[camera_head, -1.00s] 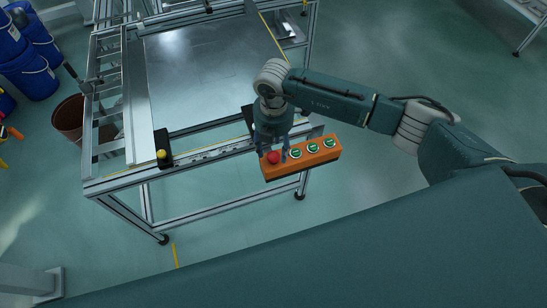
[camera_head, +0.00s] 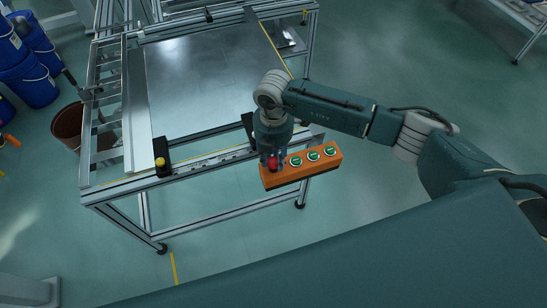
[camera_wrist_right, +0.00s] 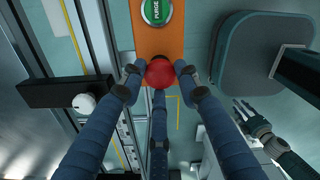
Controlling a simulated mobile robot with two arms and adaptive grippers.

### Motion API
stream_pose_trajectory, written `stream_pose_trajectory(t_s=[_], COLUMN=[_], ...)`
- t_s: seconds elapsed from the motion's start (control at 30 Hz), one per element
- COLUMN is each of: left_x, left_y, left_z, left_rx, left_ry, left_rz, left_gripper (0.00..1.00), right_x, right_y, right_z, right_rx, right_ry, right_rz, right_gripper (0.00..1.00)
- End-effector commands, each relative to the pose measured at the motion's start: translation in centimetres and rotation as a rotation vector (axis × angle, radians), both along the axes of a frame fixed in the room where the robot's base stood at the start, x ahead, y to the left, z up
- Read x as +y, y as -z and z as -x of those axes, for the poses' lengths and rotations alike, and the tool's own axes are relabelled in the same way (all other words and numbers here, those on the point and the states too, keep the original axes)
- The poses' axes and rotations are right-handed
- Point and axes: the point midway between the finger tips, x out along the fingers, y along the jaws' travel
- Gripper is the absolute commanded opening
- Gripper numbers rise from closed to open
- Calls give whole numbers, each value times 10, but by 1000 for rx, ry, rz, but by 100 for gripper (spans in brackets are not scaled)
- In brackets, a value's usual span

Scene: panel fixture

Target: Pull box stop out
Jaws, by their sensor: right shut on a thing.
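The orange button box (camera_head: 325,169) is fixed at the front right corner of the metal frame table. The red stop button (camera_head: 273,163) is at its left end, beside several green buttons (camera_head: 313,156). My right gripper (camera_head: 271,160) is over the left end of the box, with its fingers shut around the red button. In the right wrist view, the blue fingers of this gripper (camera_wrist_right: 160,78) touch the red button (camera_wrist_right: 160,73) from several sides. A dark gripper at the right of that view appears to be my left one (camera_wrist_right: 256,124); its finger opening is unclear.
The frame table's metal plate (camera_head: 205,75) lies behind the box. Blue drums (camera_head: 28,75) and a brown bin (camera_head: 68,125) are at the far left. The floor right of the table is open.

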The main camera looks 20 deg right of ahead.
Motion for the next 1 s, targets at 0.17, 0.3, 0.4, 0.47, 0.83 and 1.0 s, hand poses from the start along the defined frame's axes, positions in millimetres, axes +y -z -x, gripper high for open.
stream_pose_trajectory(t_s=[0.17,0.3,0.4,0.47,0.83,1.0], left_x=[0,0,0,0,1,1], left_y=[-1,-1,-1,-1,-1,-1], left_z=[0,0,0,0,1,0], left_rx=[0,0,0,0,1,0], left_ry=[0,-1,-1,-1,-1,-1], left_rz=[0,0,0,0,-1,-1], left_gripper=[40,40,40,40,40,40], right_x=[0,0,0,0,0,0], right_y=[-4,-4,-4,-3,-27,-64], right_z=[-1,-1,-1,-1,-2,-2], right_rx=[-2,-3,-2,-2,-6,-7], right_ry=[0,0,0,0,0,0], right_rz=[-1,-1,-1,-1,-2,-2], right_gripper=[0,46,51,51,51,51])
